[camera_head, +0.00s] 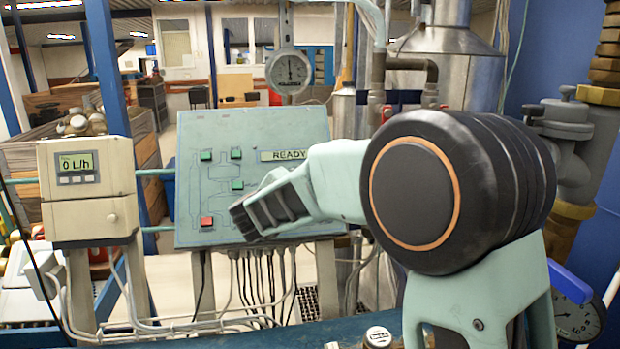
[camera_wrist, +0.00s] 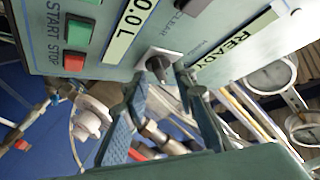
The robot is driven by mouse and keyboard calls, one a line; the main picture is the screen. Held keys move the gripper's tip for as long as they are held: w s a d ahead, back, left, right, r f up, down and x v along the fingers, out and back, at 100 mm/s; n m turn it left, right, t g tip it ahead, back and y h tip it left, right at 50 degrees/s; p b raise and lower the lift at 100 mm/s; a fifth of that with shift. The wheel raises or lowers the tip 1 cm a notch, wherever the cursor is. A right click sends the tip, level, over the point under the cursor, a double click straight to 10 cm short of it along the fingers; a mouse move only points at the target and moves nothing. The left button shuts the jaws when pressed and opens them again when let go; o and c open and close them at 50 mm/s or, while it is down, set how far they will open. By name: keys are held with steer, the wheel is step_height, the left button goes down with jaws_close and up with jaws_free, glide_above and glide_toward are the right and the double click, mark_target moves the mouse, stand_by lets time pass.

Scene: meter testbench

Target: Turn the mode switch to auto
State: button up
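The mode switch (camera_wrist: 156,66) is a small dark knob on a white plate, on the panel in the wrist view. In the head view I cannot make it out; my arm and gripper cover part of the panel. My gripper (camera_wrist: 163,82) is open, its two blue-grey fingers apart and pointing at the panel, with the knob between or just beyond their tips. I cannot tell whether either finger touches it. In the head view my gripper (camera_head: 265,212) is in front of the panel's lower right part. The knob's markings are too small to read.
The sloping control panel (camera_head: 215,128) has green buttons, a red button (camera_head: 207,221) and a READY display (camera_head: 284,155). The wrist view shows a green START button (camera_wrist: 78,30) and red STOP button (camera_wrist: 75,62) nearby. A flow meter box (camera_head: 90,185) reading 0 L/h stands left.

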steer(key=v, duration=1.1)
steer(key=shift+s, duration=0.3)
